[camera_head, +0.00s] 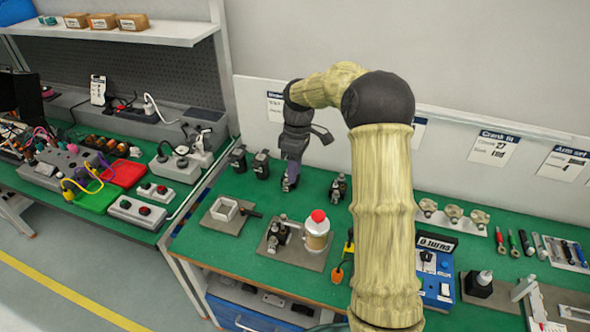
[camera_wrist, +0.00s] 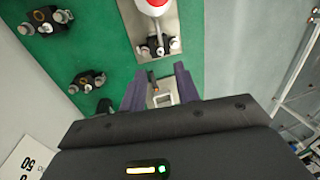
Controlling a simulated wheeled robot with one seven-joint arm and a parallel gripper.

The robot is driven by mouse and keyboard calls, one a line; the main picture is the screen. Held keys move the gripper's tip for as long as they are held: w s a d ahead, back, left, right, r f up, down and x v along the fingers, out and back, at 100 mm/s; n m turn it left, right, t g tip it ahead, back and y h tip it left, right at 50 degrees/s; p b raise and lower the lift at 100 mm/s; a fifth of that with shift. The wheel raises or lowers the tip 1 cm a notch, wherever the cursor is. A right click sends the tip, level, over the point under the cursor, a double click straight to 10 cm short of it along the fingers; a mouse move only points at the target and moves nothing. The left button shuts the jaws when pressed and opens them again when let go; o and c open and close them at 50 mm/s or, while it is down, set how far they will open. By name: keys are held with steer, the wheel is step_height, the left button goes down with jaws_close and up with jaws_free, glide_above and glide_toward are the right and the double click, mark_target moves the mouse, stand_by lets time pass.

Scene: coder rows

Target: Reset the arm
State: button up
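My arm reaches over the green bench (camera_head: 215,255), bent at a dark elbow joint. My gripper (camera_head: 290,183) points down near the back of the bench, to the right of two small black parts. In the wrist view my gripper (camera_wrist: 157,80) has its two purple fingers apart with nothing held between them. A white square frame (camera_wrist: 161,99) shows on the bench beyond the gap; it also shows in the head view (camera_head: 224,209), left of and in front of the gripper.
A red-topped bottle (camera_head: 317,231) and a metal fixture (camera_head: 277,235) stand on a grey plate in front of the gripper. A small dark metal part (camera_head: 338,189) stands close to its right. The wall panel (camera_head: 262,108) is behind. A blue box (camera_head: 436,270) sits right of my arm.

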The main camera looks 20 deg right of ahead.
stand_by(0.4)
steer(key=s+a+m+t+h, duration=0.1)
steer(key=s+m+t, duration=0.3)
steer(key=s+m, duration=0.7)
steer(key=s+a, duration=0.1)
steer(key=s, duration=1.1)
steer(key=shift+s, duration=0.25)
steer(key=shift+w+a, duration=0.1)
